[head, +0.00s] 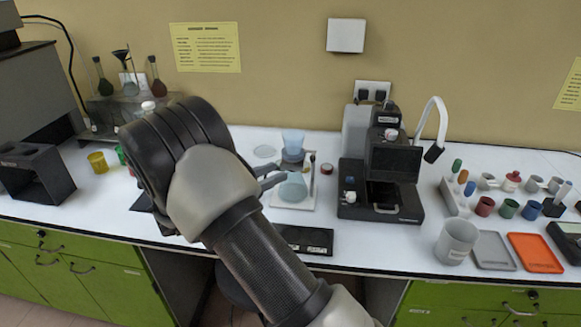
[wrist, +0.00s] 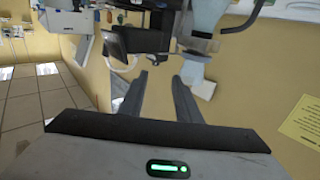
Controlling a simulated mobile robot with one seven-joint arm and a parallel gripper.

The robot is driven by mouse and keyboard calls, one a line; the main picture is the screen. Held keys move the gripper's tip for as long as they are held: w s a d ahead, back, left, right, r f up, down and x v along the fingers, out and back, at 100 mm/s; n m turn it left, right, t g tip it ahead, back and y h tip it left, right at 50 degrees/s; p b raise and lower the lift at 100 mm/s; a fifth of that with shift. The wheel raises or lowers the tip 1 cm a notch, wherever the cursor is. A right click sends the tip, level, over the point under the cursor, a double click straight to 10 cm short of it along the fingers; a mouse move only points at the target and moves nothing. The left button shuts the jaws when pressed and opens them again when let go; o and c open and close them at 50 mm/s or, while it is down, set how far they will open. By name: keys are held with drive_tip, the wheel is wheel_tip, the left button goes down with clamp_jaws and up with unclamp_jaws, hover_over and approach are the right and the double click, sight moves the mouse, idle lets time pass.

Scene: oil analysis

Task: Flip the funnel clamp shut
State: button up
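The filtration set stands on a white base at the middle of the bench. A pale blue funnel (head: 292,140) sits on top of a pale flask (head: 292,188), with a dark clamp (head: 293,157) around the joint between them. My gripper (head: 280,174) is just left of the set at about clamp height, partly hidden by my arm. In the wrist view my gripper (wrist: 160,76) is open and empty. That view is upside down, with the funnel (wrist: 193,70) beside one fingertip and the clamp (wrist: 203,34) beyond it. Whether the clamp is open is too small to tell.
A black instrument (head: 385,180) stands right of the set. A dark flat device (head: 305,240) lies at the front edge. A flask rack (head: 120,108) stands at the back left. Cups, a grey tray (head: 492,250) and an orange tray (head: 535,252) fill the right side.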

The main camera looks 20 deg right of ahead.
drive_tip(key=v, duration=0.3)
drive_tip(key=shift+s+a, duration=0.1)
drive_tip(key=shift+a, duration=0.15)
